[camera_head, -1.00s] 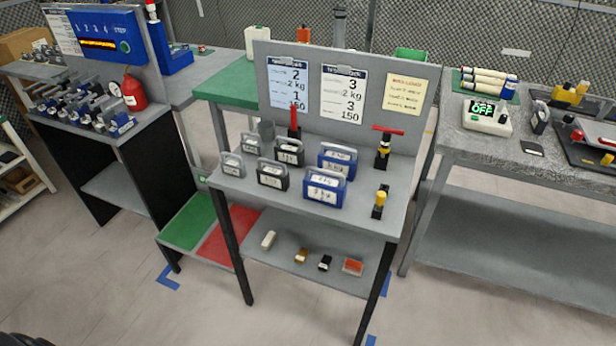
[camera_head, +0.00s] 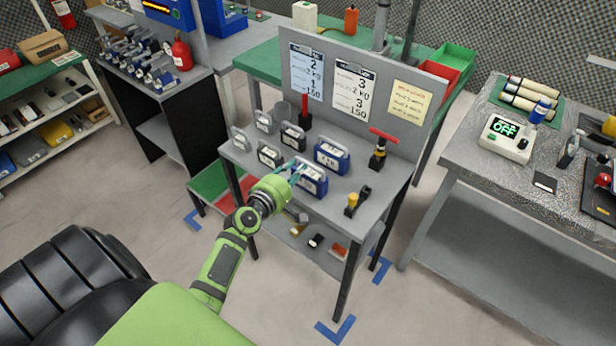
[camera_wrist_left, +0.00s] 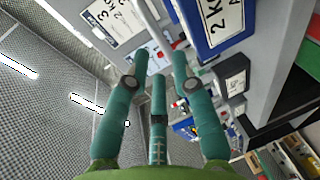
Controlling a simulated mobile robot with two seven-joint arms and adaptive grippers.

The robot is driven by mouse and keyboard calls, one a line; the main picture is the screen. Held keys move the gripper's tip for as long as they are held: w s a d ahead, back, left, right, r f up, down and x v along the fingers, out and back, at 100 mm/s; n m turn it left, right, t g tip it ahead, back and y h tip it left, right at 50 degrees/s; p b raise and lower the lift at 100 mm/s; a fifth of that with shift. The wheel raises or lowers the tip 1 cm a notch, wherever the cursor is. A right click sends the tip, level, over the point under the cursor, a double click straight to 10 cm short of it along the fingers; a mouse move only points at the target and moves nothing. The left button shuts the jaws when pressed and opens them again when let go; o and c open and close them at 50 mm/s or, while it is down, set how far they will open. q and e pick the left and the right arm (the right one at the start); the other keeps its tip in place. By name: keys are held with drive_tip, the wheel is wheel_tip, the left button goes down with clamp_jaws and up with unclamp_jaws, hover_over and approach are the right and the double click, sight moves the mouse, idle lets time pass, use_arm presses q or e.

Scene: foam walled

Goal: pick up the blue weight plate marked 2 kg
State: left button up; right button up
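Two blue weight plates with handles and white labels stand on the grey stand in the head view, one behind (camera_head: 331,153) and one in front (camera_head: 312,180); their labels are too small to read there. In the left wrist view a blue weight plate marked 2 kg (camera_wrist_left: 197,38) shows large at the upper right, close to the fingers. I cannot tell for sure which head-view plate it is. My left gripper (camera_head: 294,170), with teal fingers, is at the front blue plate's left side, partly covering it. Its fingers (camera_wrist_left: 161,62) are apart with nothing between them. My right gripper is not in view.
Dark and grey weights (camera_head: 269,154) stand left of the blue ones. An upright panel (camera_head: 418,112) with posted sheets closes the stand's back. Small items lie on the lower shelf.

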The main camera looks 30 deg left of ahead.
sight(305, 172)
use_arm(q)
drive_tip(key=x, duration=0.4)
drive_tip(key=shift+w+d+f, duration=0.15)
drive_tip(key=shift+w+d, duration=0.15)
drive_tip(key=shift+w, duration=0.1)
drive_tip(key=shift+w+f, duration=0.15)
drive_tip(key=shift+w, duration=0.35)
clamp_jaws()
drive_tip(key=shift+w+a+r, duration=0.1)
drive_tip(key=shift+w+r, duration=0.05)
drive_tip(key=shift+r, duration=0.4)
drive_tip(key=shift+f, duration=0.15)
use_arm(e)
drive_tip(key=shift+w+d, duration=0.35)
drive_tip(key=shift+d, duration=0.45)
